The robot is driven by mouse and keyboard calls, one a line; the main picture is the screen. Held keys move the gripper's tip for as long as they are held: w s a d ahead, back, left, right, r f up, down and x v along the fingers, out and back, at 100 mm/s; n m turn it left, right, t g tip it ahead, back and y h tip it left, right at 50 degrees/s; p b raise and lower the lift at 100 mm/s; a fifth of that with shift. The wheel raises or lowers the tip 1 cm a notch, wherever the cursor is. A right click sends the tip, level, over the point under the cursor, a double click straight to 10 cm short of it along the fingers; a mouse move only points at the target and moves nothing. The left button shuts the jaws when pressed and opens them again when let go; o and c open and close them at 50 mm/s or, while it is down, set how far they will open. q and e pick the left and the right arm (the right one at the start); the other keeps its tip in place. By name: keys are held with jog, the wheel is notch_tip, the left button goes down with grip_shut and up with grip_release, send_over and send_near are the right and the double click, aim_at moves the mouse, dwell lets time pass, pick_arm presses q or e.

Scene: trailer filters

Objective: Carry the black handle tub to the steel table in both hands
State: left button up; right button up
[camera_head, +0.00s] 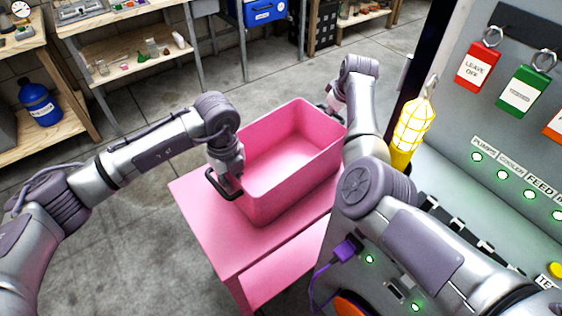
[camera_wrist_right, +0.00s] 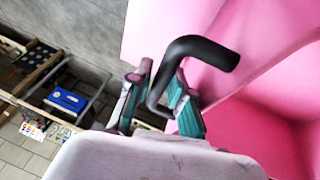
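The tub (camera_head: 290,160) is pink, empty and upright, with black handles at its two ends. It rests on a pink stand (camera_head: 205,210). My left gripper (camera_head: 226,178) is at the near-left black handle (camera_head: 220,187); its fingers are too small and hidden to tell whether they are closed. My right gripper (camera_wrist_right: 160,95) is at the far handle, mostly hidden behind my arm in the head view. In the right wrist view the black handle (camera_wrist_right: 200,47) passes between its two teal fingers, with a small gap beside the left finger. I cannot pick out the steel table for certain.
A grey panel with a yellow caged lamp (camera_head: 412,125) and hanging tags (camera_head: 478,68) stands close on the right. Shelves (camera_head: 125,60) line the back left, with a blue jug (camera_head: 40,103) and a blue box (camera_head: 263,10). The concrete floor left of the stand is clear.

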pick_arm(q)
grip_shut()
pick_arm(e)
grip_shut()
pick_arm(q)
jog(key=shift+r, duration=0.15)
pick_arm(e)
jog(key=shift+r, duration=0.2)
